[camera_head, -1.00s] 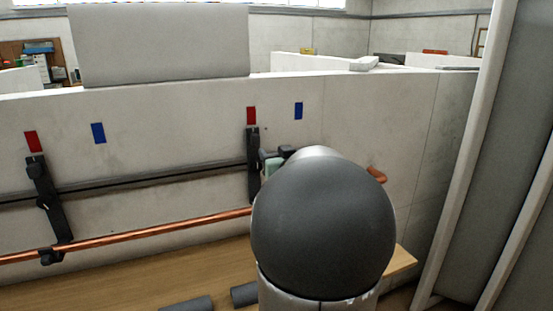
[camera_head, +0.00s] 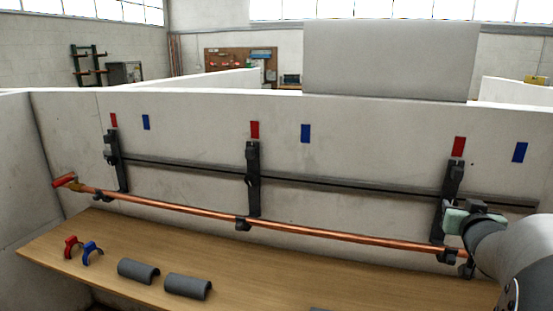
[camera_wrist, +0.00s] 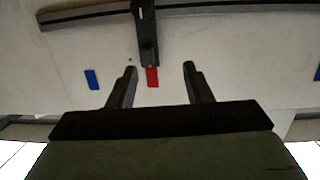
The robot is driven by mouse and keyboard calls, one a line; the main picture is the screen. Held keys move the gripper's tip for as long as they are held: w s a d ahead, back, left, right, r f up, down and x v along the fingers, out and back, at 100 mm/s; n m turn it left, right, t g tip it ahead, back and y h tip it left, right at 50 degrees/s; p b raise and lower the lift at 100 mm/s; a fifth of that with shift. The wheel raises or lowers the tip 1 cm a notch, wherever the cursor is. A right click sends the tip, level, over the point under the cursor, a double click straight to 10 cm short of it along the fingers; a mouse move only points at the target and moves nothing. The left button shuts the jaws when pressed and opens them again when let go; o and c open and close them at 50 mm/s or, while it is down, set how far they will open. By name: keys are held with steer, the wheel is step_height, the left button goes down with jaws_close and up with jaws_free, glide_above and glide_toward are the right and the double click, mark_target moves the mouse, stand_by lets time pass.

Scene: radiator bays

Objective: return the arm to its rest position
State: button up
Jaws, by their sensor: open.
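My gripper (camera_wrist: 158,72) is open and empty in the wrist view, its two dark fingers spread apart. A black wall bracket (camera_wrist: 145,35) and a red marker (camera_wrist: 152,77) show between and beyond the fingers. In the head view my arm is at the right edge, with the gripper end (camera_head: 462,220) by the right-hand bracket (camera_head: 452,180). The fingers are hidden there, and I cannot tell whether they touch the bracket. A copper pipe (camera_head: 330,234) runs along the wall through the lower clips of the brackets.
A wooden bench (camera_head: 230,262) lies below the pipe. On it are a red clip (camera_head: 72,246), a blue clip (camera_head: 92,252) and grey half-shells (camera_head: 138,271) (camera_head: 187,287). A red-handled valve (camera_head: 66,182) is at the pipe's left end. Space before the left and middle brackets is clear.

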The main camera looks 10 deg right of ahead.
steer(key=s+a+f+n+g+y, duration=0.1)
steer(key=s+a+f+g, duration=0.2)
steer(key=a, duration=0.4)
steer(key=s+a+f+g+y, duration=0.1)
steer(key=a+f+g+y, duration=0.1)
steer(key=a+f, duration=0.5)
steer(key=s+a+f+n+g+y, duration=0.1)
steer(key=a+f+g, duration=0.2)
steer(key=a, duration=0.5)
steer(key=s+a+f+n+g+y, duration=0.2)
steer(key=s+a+f+g, duration=0.1)
steer(key=s+a, duration=0.4)
steer(key=s+a+f+n+g+y, duration=0.1)
steer(key=s+a+f+g, duration=0.2)
steer(key=s+a, duration=0.4)
steer(key=shift+s+a+n+y+p, duration=0.15)
steer(key=shift+s+n+y+p, duration=0.25)
steer(key=shift+s, duration=0.45)
